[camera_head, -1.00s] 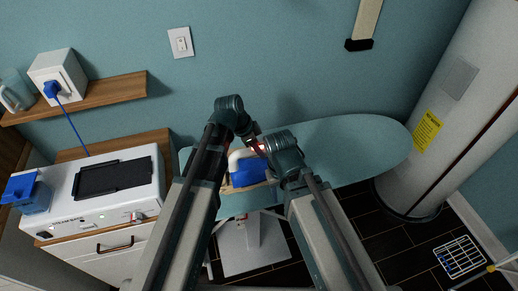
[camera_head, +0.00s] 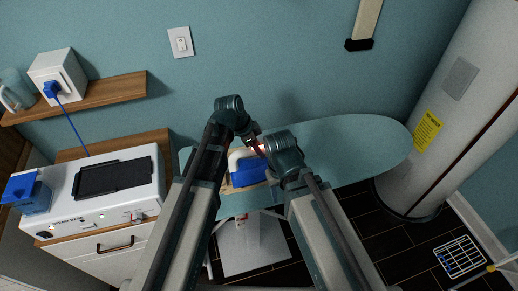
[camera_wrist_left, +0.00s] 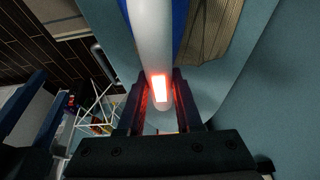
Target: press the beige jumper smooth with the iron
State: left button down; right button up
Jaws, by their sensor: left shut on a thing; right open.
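The iron (camera_head: 252,173) has a blue body and a white handle. It rests on the beige jumper, on the ironing board (camera_head: 345,145). My left gripper (camera_head: 257,147) is shut on the handle, which shows large between its fingers in the left wrist view (camera_wrist_left: 150,45), with a red glow at the grip. The beige jumper (camera_head: 228,188) shows only as a small strip at the iron's left; the iron and my arms hide most of it. It also shows beside the iron in the left wrist view (camera_wrist_left: 218,25). My right gripper (camera_wrist_left: 50,88) is open and empty, low beside the board.
A white cabinet (camera_head: 95,245) with a machine (camera_head: 130,195) on top stands left of the board. A wooden shelf (camera_head: 115,97) is on the wall. A white cylindrical tank (camera_head: 440,110) stands at the right. The board's right part is bare. A wire rack (camera_head: 460,256) lies on the floor.

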pick_arm(q)
jog(key=shift+s, duration=0.1)
notch_tip(320, 180, up, 6)
jog(key=p, duration=0.6)
pick_arm(e)
notch_tip(320, 180, up, 6)
pick_arm(q)
jog(key=shift+w, duration=0.2)
pick_arm(e)
jog(key=shift+w, duration=0.1)
